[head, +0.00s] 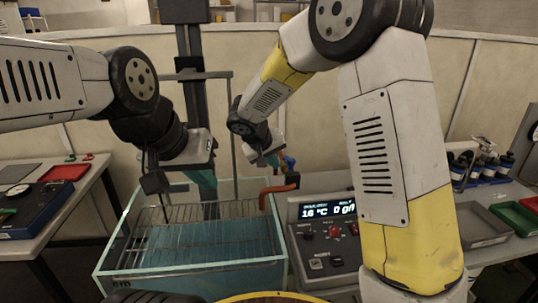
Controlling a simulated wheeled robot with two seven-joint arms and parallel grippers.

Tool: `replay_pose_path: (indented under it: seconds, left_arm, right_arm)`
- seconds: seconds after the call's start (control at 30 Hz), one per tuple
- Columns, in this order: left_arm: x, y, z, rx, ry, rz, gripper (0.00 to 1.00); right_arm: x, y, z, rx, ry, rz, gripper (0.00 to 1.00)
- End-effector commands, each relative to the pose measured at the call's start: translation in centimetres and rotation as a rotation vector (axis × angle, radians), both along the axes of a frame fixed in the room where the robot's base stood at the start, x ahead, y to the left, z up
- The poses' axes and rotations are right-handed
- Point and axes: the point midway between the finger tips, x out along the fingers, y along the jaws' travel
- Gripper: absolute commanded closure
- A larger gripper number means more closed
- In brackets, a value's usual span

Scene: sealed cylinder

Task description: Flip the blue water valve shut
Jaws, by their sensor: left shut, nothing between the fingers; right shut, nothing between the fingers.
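The blue water valve (289,162) is a small blue piece near the orange pipe (291,182) at the tank's back right corner. Its handle is small and partly hidden, so I cannot tell its position. My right gripper (272,158) is shut and empty, just left of the blue valve; I cannot tell whether they touch. My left gripper (154,184) is shut and empty above the left part of the tank, well away from the valve.
A glass tank (109,272) with a wire rack and blue water stands in front. A control box (318,246) with a lit display and red knobs is right of it. A dark post and frame rise behind. Side tables hold a red tray (64,172) and a green tray (513,217).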

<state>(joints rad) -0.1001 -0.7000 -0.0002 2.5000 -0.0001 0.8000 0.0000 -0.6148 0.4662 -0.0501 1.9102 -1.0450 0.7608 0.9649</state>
Motion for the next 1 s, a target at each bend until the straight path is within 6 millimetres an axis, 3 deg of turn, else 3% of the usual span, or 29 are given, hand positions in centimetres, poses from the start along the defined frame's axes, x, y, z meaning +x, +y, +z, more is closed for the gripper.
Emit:
replay_pose_path:
  seconds: [0.23, 1.0]
  left_arm:
    - [0.0, 0.0, 0.0, 0.000, 0.000, 0.000, 1.00]
    - [0.0, 0.0, 0.0, 0.000, 0.000, 0.000, 1.00]
  right_arm:
    - [1.1, -2.3, 0.2, 0.002, -0.002, -0.001, 1.00]
    - [1.1, -3.3, 0.2, 0.002, -0.002, 0.057, 1.00]
